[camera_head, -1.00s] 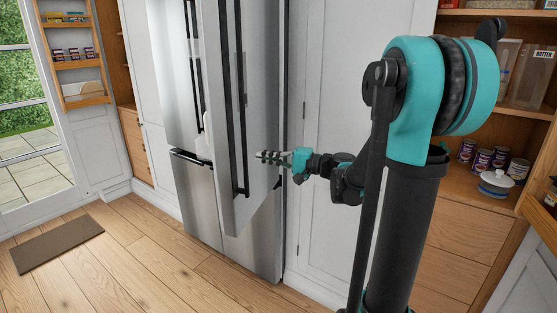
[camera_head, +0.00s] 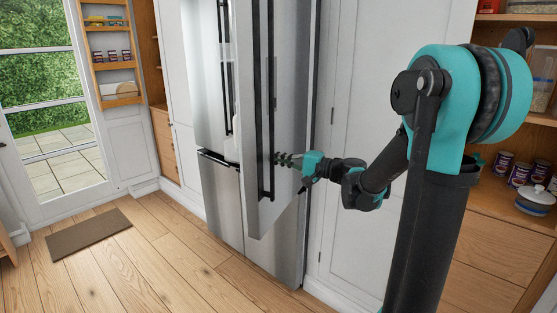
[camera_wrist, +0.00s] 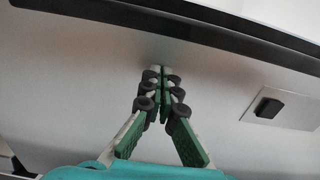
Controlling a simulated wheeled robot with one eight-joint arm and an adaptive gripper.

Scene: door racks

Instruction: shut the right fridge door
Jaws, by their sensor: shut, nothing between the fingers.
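The right fridge door (camera_head: 287,90) stands open, swung out toward me from the fridge, with a long dark upright handle (camera_head: 271,110) on its front. My gripper (camera_head: 279,157) is at the door's front, just right of the handle. Its fingers are shut with nothing between them. In the wrist view, the closed fingertips (camera_wrist: 162,76) point at the pale door face (camera_wrist: 75,85), and the dark handle (camera_wrist: 185,22) runs across beyond them. I cannot tell whether the tips touch the door.
The left fridge door (camera_head: 208,80) and steel lower drawers (camera_head: 222,195) are beside the open door. White cupboards (camera_head: 365,90) stand right of the fridge. A brown mat (camera_head: 88,233) lies on the open wooden floor at left. Shelves with cans (camera_head: 503,162) are at far right.

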